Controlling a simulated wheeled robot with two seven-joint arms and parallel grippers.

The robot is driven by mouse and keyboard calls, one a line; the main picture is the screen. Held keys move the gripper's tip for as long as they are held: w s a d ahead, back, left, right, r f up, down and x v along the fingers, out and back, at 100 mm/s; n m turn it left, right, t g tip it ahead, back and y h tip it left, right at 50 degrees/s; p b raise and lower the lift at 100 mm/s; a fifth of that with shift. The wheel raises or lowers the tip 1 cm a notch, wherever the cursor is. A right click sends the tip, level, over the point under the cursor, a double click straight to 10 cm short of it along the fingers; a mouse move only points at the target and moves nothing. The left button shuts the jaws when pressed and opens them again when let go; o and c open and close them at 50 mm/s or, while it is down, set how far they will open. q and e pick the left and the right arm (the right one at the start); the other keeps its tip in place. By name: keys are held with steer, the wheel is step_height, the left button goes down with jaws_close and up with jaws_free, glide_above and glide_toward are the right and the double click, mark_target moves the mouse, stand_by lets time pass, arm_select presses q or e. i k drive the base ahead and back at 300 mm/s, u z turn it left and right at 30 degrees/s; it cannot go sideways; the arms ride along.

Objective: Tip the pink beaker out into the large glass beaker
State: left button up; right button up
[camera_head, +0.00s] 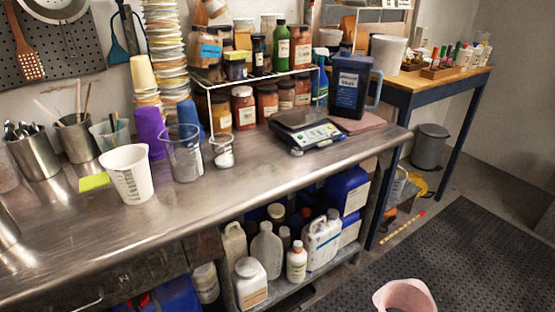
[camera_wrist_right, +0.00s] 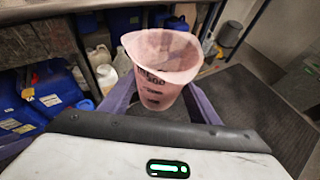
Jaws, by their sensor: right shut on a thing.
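The pink beaker (camera_head: 405,297) shows at the bottom right edge of the head view, cut off by the frame, over the dark floor mat. In the right wrist view the beaker (camera_wrist_right: 165,60) is roughly upright, with dark printed marks on its side. My right gripper (camera_wrist_right: 160,95) has its fingers on both sides of it and is shut on it. What the beaker holds cannot be made out. The large glass beaker (camera_head: 184,156) stands upright on the steel bench, left of a smaller glass beaker (camera_head: 224,153). My left gripper is not in view.
A white plastic beaker (camera_head: 128,176) and a purple cup (camera_head: 149,132) stand left of the large glass beaker. A scale (camera_head: 304,132) and a blue-lidded container (camera_head: 353,88) stand to the right. The bench front (camera_head: 250,195) is clear. Bottles fill the shelf below.

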mark_target(182, 144)
steer(key=u, duration=0.6)
steer(key=i, duration=0.5)
steer(key=u, duration=0.45)
